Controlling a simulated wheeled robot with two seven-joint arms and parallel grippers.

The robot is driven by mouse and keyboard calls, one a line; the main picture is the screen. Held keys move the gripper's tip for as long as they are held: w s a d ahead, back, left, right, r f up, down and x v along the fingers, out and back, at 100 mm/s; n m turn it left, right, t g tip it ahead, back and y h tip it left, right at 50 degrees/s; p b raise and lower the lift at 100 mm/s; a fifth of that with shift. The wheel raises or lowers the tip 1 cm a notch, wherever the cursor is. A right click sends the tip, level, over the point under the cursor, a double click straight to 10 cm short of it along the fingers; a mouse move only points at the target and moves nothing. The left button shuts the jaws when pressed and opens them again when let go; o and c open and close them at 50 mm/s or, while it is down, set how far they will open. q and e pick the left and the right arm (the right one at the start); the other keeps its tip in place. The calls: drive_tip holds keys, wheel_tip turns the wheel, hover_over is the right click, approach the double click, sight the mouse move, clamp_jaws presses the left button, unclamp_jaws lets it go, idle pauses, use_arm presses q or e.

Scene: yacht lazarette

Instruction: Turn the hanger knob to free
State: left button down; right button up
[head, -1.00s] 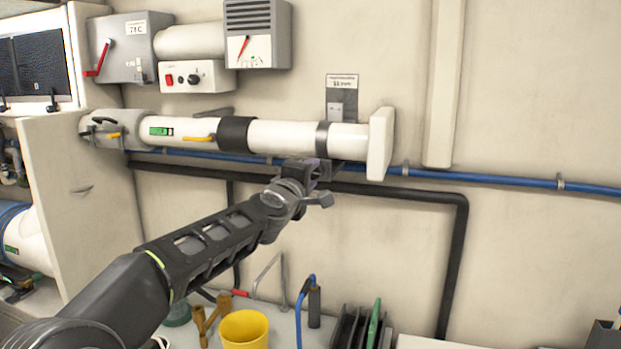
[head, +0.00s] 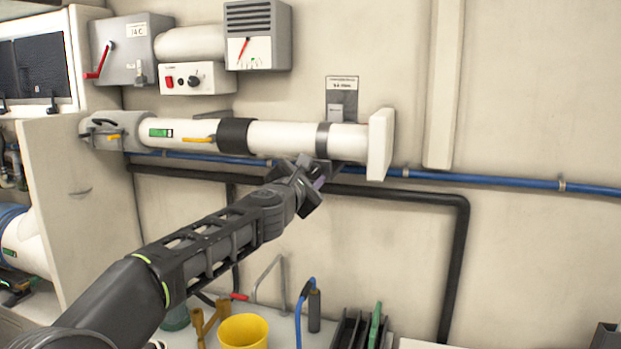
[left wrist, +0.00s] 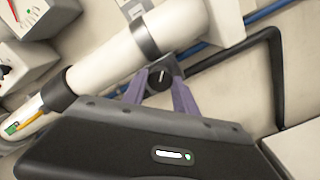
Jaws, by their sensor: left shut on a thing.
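The hanger knob (left wrist: 160,76) is a dark round knob with a light pointer line, under the white pipe beside the grey hanger strap. My left gripper (head: 318,172) reaches up to the underside of the pipe. In the left wrist view its two purple fingers stand on either side of the knob, shut on it. In the head view the gripper hides the knob. The grey hanger strap (head: 322,139) wraps the white pipe (head: 275,136), with a labelled wall bracket (head: 342,103) above it. My right gripper is not in view.
A blue hose (head: 480,179) and a black pipe (head: 440,197) run along the wall behind the gripper. A white end flange (head: 380,145) closes the pipe on the right. A yellow cup (head: 243,331) stands below. The wall at right is mostly clear.

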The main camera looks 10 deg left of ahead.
use_arm(q)
drive_tip(key=n+b, duration=0.1)
drive_tip(key=n, duration=0.3)
drive_tip(key=shift+f+n, duration=0.15)
drive_tip(key=shift+n, duration=0.15)
drive_tip(key=shift+n+b, duration=0.35)
drive_tip(key=shift+n, duration=1.55)
drive_tip(key=c, duration=1)
unclamp_jaws()
drive_tip(key=shift+o, duration=0.2)
